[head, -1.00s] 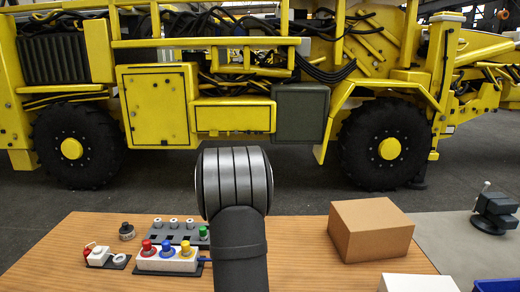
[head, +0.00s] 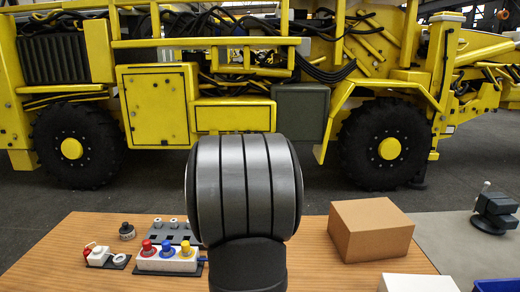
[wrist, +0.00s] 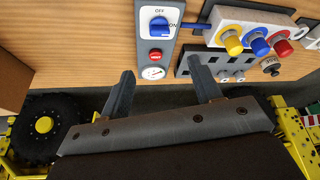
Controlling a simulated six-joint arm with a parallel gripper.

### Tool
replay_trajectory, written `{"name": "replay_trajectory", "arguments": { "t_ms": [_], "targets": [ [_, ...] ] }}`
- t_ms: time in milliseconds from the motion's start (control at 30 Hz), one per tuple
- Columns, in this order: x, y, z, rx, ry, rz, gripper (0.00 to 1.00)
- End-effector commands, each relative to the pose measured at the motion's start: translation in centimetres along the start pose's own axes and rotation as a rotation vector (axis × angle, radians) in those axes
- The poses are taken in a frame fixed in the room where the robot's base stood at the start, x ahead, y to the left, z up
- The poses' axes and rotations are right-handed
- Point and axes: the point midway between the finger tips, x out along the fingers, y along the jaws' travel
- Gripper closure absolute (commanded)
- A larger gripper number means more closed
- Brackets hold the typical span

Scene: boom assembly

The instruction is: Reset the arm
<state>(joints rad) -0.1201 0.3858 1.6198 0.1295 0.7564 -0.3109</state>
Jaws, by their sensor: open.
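My gripper (wrist: 162,68) shows in the wrist view, its two dark fingers apart with nothing between them. Its fingertips are near the table edge in that picture, below a grey panel (wrist: 157,38) with a blue OFF/ON switch, a red button and a round gauge. In the head view my arm's thick grey joint stands in the middle, over the wooden table (head: 60,262). It hides the gripper and part of the table there.
A box with red, blue and yellow buttons (head: 168,260) sits left of my arm, beside a small red-and-white part (head: 105,257). A cardboard box (head: 370,230) stands to the right. A yellow machine (head: 233,118) is behind the table.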

Motion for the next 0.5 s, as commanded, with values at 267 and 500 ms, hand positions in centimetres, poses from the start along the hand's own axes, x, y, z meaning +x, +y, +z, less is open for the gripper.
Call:
{"name": "replay_trajectory", "arguments": {
  "t_ms": [267, 500],
  "targets": [
    [-1.7, 0.0, 0.0, 0.000, -0.001, 0.000, 0.42],
    [-1.7, 0.0, 0.0, 0.000, -0.001, 0.000, 0.42]
  ]
}}
